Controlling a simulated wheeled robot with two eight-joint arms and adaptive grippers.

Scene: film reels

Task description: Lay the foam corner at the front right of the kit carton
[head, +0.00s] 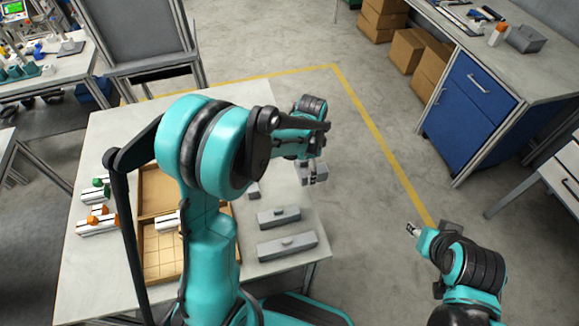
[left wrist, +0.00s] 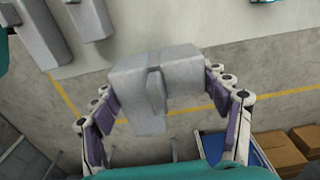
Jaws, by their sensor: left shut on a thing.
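The foam corner (left wrist: 155,85) is a grey angled block with a raised rib. It sits between the fingers of my left gripper (left wrist: 163,108), which is shut on it. In the head view my left gripper (head: 313,178) is at the right edge of the white table. The kit carton (head: 143,205) is an open brown box on the table, left of that gripper, with a gridded floor at its near part. My left arm hides its right side. My right gripper (head: 412,230) is off the table at the right, small; its opening is unclear.
Grey blocks with knobs (head: 278,217) (head: 287,246) lie right of the carton. A white piece (head: 167,220) is inside the carton. Pieces with green (head: 96,190) and orange (head: 97,222) tops stand left of it. A blue cabinet (head: 470,95) stands far right.

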